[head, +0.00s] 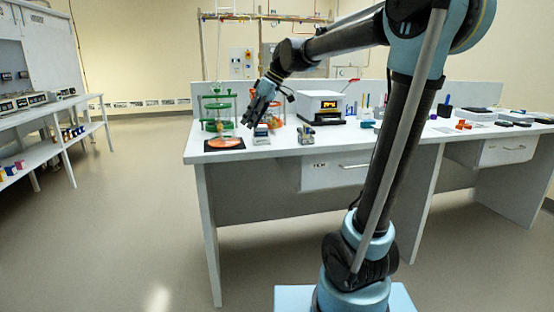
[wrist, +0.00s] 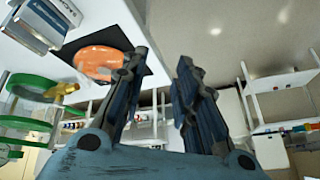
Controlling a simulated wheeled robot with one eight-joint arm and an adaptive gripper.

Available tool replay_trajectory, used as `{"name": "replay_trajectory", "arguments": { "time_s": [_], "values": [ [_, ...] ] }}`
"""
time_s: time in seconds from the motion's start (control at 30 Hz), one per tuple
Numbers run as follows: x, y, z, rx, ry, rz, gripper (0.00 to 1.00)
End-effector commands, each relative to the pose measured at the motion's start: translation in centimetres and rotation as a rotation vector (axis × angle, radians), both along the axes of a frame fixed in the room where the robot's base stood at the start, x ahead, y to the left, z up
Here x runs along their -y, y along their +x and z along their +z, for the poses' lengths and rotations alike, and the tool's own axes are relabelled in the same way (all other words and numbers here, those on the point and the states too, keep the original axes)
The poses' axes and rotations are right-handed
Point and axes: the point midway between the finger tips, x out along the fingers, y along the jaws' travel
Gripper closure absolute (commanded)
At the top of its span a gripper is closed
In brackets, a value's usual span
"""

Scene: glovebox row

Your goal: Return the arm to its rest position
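My gripper (head: 256,103) is above the left end of the long white bench (head: 240,152) in the head view, reaching down from my raised arm. In the wrist view its two dark fingers (wrist: 160,85) stand apart with a clear gap and nothing between them. My gripper is open and empty. In the head view it is too small to judge the gap between the fingertips.
Near my gripper are an orange dish (head: 224,142) on a black mat (head: 240,146), green ringed stands (head: 217,107) and a small grey-blue device (head: 261,134). Open floor (head: 120,220) lies left, before a shelved bench (head: 50,150).

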Motion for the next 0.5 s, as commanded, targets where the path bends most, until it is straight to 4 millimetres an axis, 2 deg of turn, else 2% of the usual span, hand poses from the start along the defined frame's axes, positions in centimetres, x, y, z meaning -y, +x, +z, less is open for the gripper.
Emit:
{"name": "replay_trajectory", "arguments": {
  "time_s": [0.27, 0.5],
  "values": [
    [6.0, -3.8, -3.4, -0.043, -0.068, -0.187, 0.72],
    [12.9, -9.1, -8.5, -0.091, -0.15, -0.441, 0.72]
  ]
}}
